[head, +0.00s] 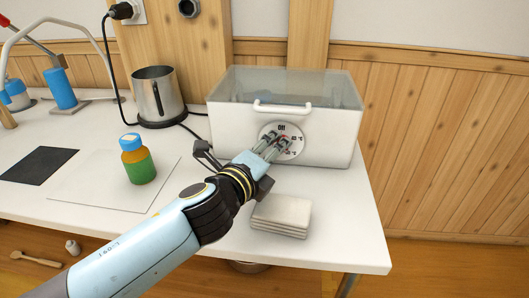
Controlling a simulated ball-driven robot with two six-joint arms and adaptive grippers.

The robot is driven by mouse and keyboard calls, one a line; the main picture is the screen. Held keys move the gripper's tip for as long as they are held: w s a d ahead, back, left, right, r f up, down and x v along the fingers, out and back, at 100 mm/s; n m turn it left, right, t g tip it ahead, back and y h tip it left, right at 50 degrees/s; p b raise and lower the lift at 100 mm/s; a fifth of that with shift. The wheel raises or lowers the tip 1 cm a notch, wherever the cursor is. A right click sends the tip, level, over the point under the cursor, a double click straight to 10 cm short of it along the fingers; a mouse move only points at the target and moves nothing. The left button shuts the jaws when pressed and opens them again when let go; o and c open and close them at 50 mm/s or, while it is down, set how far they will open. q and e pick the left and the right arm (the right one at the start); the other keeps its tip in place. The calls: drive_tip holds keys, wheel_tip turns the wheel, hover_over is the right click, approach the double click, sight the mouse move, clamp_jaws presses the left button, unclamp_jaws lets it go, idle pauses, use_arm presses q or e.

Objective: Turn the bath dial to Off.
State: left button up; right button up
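The bath (336,127) is a white box with a clear lid and a white front handle, at the back right of the table. Its round white dial (295,130) is on the front face, with "Off" marked at the top and temperature marks at the right. My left gripper (278,138) is at the dial, its fingers over the middle of it and hiding the knob. I cannot tell whether the fingers are closed on the knob or where its pointer stands. My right gripper is out of view.
A jar (139,162) with a blue cap and orange and green contents stands left of my arm. A steel kettle (157,97), a dark mat (38,165) and a stack of pale cloths or tiles (281,215) are also on the white table (345,225). The table's right front is clear.

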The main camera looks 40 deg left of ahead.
use_arm(q)
drive_tip(key=v, duration=1.1)
drive_tip(key=shift+s+d+r, duration=0.1)
drive_tip(key=shift+s+d, duration=0.05)
drive_tip(key=shift+s, duration=0.2)
